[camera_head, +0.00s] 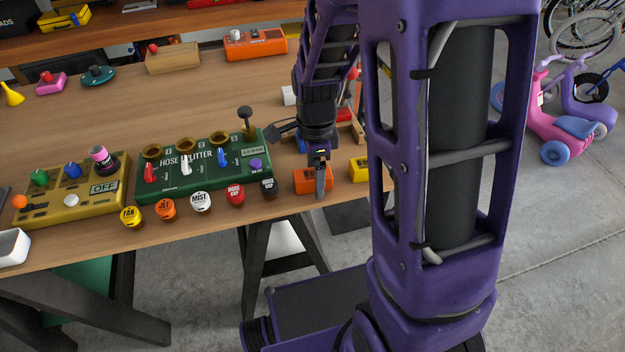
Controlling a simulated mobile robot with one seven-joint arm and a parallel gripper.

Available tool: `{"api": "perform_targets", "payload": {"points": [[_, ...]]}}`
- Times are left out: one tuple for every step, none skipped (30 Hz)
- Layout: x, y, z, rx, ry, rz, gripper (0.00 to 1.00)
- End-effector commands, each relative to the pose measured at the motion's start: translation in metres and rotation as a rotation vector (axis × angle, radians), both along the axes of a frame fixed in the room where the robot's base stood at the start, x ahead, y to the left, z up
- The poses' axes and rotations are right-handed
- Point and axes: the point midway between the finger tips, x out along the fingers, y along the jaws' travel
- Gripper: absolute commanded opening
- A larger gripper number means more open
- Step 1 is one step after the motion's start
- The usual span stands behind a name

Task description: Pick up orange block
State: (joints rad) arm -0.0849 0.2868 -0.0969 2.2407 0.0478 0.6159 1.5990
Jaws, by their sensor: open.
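The orange block (304,180) lies near the front edge of the wooden workbench, right of the black hose cap. My gripper (320,185) points down at the block, and a finger covers part of its right side. The gripper is open. I cannot tell whether the fingers touch the block or are on both sides of it, since only one finger shows clearly.
A yellow block (358,170) is just right, partly behind my arm. The green hose splitter box (190,185) stands left, with several round caps before it. A yellow box (100,205) is farther left. The bench's front edge is close.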

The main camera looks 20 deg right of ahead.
Motion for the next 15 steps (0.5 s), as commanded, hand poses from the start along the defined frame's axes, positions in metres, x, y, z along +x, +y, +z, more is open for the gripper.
{"api": "perform_targets", "payload": {"points": [[0.0000, 0.0000, 0.0005, 0.000, 0.000, 0.000, 0.85], [0.0000, 0.0000, 0.0005, 0.000, 0.000, 0.000, 0.85], [0.0000, 0.0000, 0.0006, 0.000, 0.000, 0.000, 0.85], [0.0000, 0.0000, 0.0006, 0.000, 0.000, 0.000, 0.81], [0.0000, 0.0000, 0.0006, 0.000, 0.000, 0.000, 0.76], [0.0000, 0.0000, 0.0007, 0.000, 0.000, 0.000, 0.69], [0.0000, 0.0000, 0.0007, 0.000, 0.000, 0.000, 0.63], [0.0001, 0.0000, 0.0007, 0.000, 0.000, 0.000, 0.58], [0.0001, 0.0000, 0.0007, 0.000, 0.000, 0.000, 0.51], [0.0001, 0.0000, 0.0007, 0.000, 0.000, 0.000, 0.45], [0.0001, 0.0000, 0.0008, 0.000, 0.000, 0.000, 0.40], [0.0001, 0.0000, 0.0008, 0.000, 0.000, 0.000, 0.33], [0.0001, 0.0000, 0.0008, 0.000, 0.000, 0.000, 0.27], [0.0001, 0.0000, 0.0008, 0.000, 0.000, 0.000, 0.22], [0.0001, 0.0000, 0.0008, 0.000, 0.000, 0.000, 0.15]]}}
